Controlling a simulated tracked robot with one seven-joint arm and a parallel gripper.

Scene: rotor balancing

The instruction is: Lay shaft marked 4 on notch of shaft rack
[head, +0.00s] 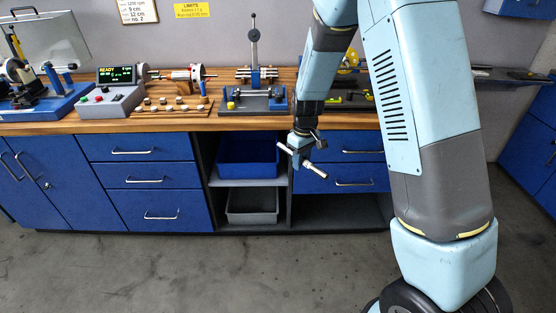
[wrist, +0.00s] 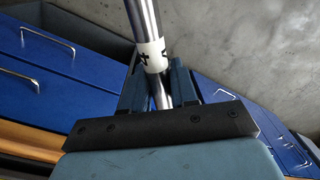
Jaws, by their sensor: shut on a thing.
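My gripper (head: 302,148) hangs in front of the bench, below the top's front edge. It is shut on a silver shaft (head: 316,170), which sticks out tilted, down to the right in the head view. In the wrist view the shaft (wrist: 142,15) runs up between the fingers (wrist: 158,88); a white band on it carries a dark mark that looks like a 4. The shaft is clear of the bench. I cannot tell for sure which fixture is the shaft rack; a blue-based stand with silver bars (head: 256,100) stands on the bench behind my gripper.
The wooden bench top (head: 190,124) holds a control box (head: 111,100), a board of small pieces (head: 172,108) and a blue machine (head: 45,103) at left. My arm partly hides fixtures at right. Blue drawers and open shelves with a blue bin (head: 247,160) lie below.

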